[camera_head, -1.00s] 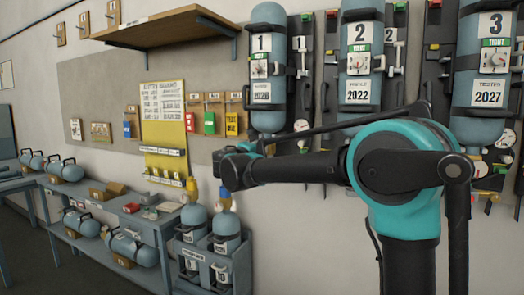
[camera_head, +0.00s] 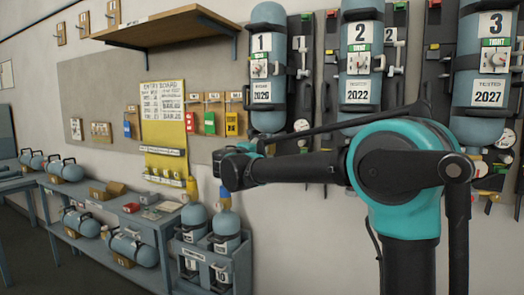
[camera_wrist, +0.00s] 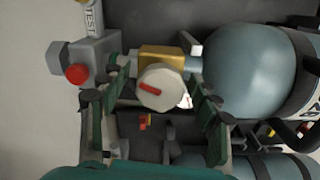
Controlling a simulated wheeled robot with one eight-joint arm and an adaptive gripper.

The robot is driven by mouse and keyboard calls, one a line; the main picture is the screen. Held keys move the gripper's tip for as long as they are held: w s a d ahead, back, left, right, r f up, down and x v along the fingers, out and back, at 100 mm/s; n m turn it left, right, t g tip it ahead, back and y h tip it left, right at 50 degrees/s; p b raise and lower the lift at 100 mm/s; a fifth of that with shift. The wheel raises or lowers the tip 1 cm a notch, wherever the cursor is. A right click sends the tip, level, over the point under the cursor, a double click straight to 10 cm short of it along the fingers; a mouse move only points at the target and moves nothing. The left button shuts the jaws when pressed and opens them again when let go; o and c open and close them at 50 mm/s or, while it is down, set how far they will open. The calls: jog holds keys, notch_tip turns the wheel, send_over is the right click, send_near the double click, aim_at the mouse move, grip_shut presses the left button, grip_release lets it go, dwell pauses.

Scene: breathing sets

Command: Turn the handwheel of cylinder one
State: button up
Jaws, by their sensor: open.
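Cylinder one (camera_head: 268,20) hangs upright on the wall in the head view, with a "1" plate. In the wrist view a blue-grey cylinder (camera_wrist: 240,70), its number not readable, lies to the right of a brass valve block (camera_wrist: 160,56). A round pale handwheel (camera_wrist: 160,92) with a red bar mark sits on the block. My gripper (camera_wrist: 152,84) is open, with one green finger on each side of the handwheel. I cannot tell whether the fingers touch it. In the head view my arm covers the area below cylinder one, and the handwheel is not visible there.
Cylinder two (camera_head: 362,12) and cylinder three (camera_head: 490,60) hang to the right. In the wrist view a grey block with a red knob (camera_wrist: 76,74) stands close to the left finger. A rack (camera_head: 210,262) of small cylinders stands below my arm.

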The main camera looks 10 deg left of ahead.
jog(key=v, duration=1.2)
